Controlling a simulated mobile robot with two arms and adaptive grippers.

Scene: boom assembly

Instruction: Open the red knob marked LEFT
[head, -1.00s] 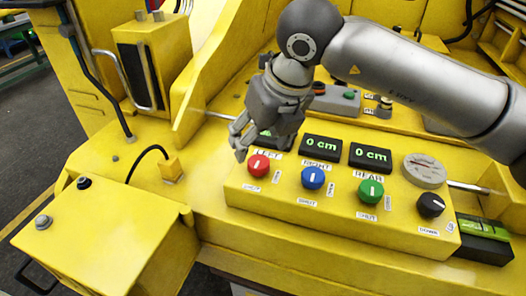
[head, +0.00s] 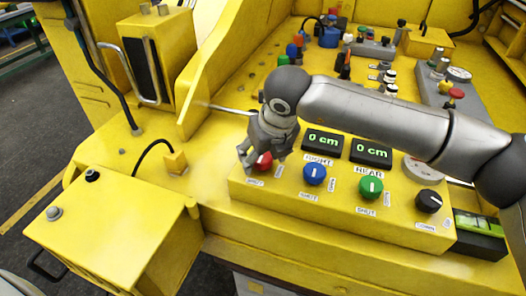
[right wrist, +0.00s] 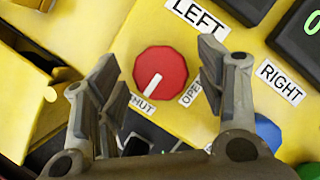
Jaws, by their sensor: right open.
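The red knob (head: 264,161) sits at the left end of the yellow control box and is partly hidden by my right gripper (head: 259,160) in the head view. In the right wrist view the red knob (right wrist: 160,74) shows whole, below the LEFT label (right wrist: 199,17). Its white line points down and slightly left, toward the SHUT label (right wrist: 142,104); the OPEN label (right wrist: 190,92) is to the right. My right gripper (right wrist: 158,77) is open, with one finger on each side of the knob. Whether the fingers touch it is unclear. My left gripper is out of view.
A blue knob (head: 314,174), a green knob (head: 370,187) and a black knob (head: 428,201) stand in a row to the right. Displays reading 0 cm (head: 323,141) sit behind them. A yellow box (head: 110,225) stands at the front left.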

